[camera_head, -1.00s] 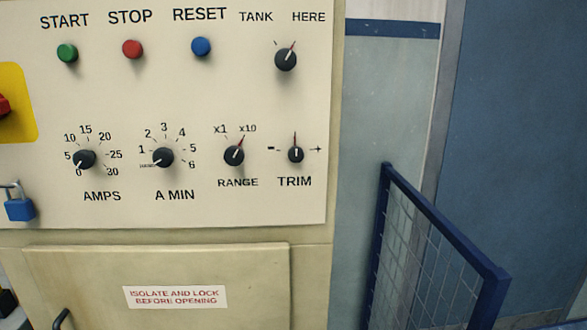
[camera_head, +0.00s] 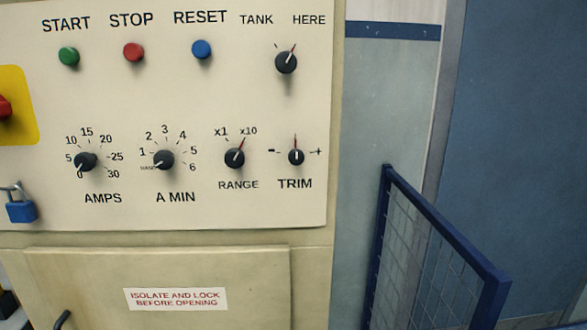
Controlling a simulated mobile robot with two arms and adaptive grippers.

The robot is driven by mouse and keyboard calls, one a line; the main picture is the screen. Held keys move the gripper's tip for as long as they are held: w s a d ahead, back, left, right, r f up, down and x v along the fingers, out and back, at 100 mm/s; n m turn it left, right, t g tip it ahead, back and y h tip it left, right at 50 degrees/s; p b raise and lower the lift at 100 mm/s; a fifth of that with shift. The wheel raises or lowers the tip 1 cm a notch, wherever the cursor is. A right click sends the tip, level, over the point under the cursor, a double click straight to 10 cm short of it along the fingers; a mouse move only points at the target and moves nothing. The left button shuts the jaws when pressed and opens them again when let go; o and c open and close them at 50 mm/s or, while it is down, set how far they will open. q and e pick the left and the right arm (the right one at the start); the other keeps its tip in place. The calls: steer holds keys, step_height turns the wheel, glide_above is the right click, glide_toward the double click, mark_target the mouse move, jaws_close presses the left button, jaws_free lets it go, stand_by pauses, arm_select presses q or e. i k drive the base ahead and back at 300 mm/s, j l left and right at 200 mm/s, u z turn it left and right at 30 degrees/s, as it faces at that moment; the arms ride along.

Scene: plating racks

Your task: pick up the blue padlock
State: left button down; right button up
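The blue padlock (camera_head: 21,210) is at the far left of the head view. Its grey shackle points up, and it hangs against the lower left of the cream control panel (camera_head: 215,110). I cannot tell what the shackle hangs from. Neither of my grippers shows in the view. A dark shape at the bottom left corner is too cut off to make out.
Above the padlock is a yellow plate with a red switch (camera_head: 4,106), cut by the left edge. Knobs and buttons stick out of the panel. Below is a cabinet door (camera_head: 200,262) with a dark handle. A blue mesh barrier (camera_head: 420,250) stands at the right.

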mark_target(18, 212)
steer(key=u, duration=1.45)
